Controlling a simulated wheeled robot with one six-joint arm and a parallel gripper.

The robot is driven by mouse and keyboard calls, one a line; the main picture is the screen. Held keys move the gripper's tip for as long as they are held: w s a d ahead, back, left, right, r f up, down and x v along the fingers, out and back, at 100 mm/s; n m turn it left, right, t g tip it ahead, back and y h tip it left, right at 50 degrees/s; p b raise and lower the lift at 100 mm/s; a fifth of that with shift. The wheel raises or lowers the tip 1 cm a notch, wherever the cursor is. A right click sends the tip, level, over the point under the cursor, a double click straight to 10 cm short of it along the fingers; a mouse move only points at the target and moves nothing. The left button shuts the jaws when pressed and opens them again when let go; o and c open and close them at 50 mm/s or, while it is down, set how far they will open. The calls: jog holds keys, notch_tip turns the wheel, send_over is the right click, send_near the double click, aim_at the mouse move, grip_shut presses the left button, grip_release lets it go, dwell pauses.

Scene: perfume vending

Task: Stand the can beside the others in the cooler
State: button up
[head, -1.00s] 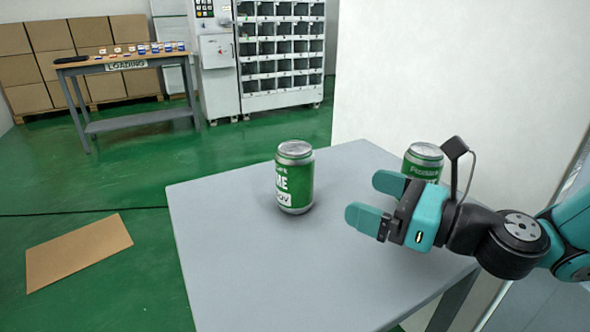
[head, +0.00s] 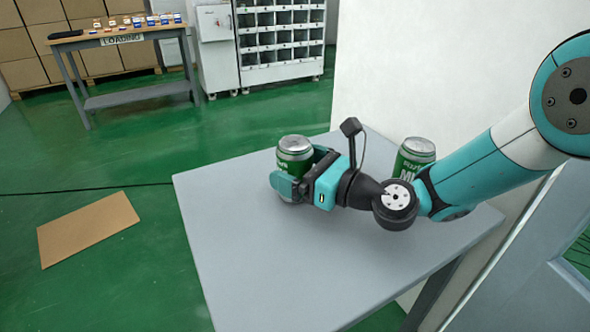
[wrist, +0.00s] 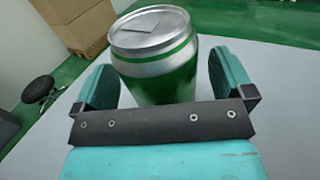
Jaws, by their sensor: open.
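A green can with a silver top (head: 294,151) stands upright on the grey table (head: 250,255). My gripper (head: 287,175) is around it, one finger on each side, with the jaws open. In the wrist view the can (wrist: 160,70) is between the two teal fingers (wrist: 165,85), and a gap shows at least on the right side. A second green can (head: 413,155) stands upright on the table further right, partly hidden behind my arm. No cooler can be made out in these views.
A white wall panel (head: 385,75) rises behind the table. A loading table (head: 125,40) and a shelving cabinet (head: 282,40) stand far back. A flat cardboard sheet (head: 88,228) lies on the green floor. The table's front is clear.

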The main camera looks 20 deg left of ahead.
jog(key=shift+w+a, duration=0.15)
jog(key=shift+a, duration=0.35)
jog(key=c, duration=1.1)
jog(key=shift+r, duration=0.1)
jog(key=shift+c, duration=1.2)
jog(key=shift+r, duration=0.1)
